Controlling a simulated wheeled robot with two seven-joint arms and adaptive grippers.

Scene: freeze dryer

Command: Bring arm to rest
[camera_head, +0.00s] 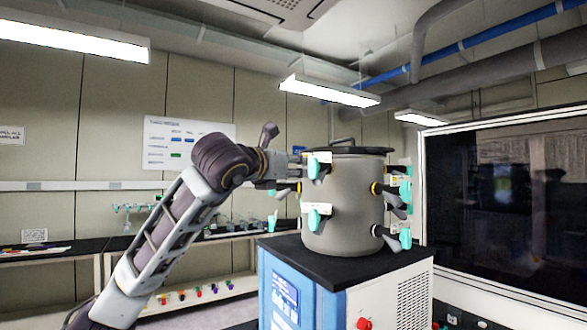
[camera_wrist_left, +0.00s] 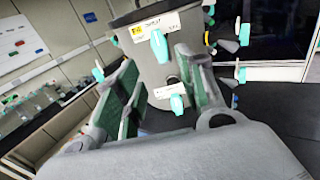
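My left arm comes in from the left in the head view and reaches up to the freeze dryer. My left gripper (camera_head: 281,172) is beside the upper left of the grey drum (camera_head: 342,215). In the left wrist view the left gripper (camera_wrist_left: 162,88) has its two fingers spread apart with nothing between them. A teal valve handle (camera_wrist_left: 159,45) on the drum shows beyond the fingertips, and a lower teal handle (camera_wrist_left: 177,104) shows in the gap between them. Whether a finger touches the drum, I cannot tell. My right gripper is in neither view.
The drum stands on a black top (camera_head: 285,246) over a blue and white cabinet (camera_head: 390,296). Several teal-handled valves stick out around the drum. A large dark glass panel (camera_head: 510,200) is on the right. A bench (camera_head: 60,250) with glassware runs along the back wall.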

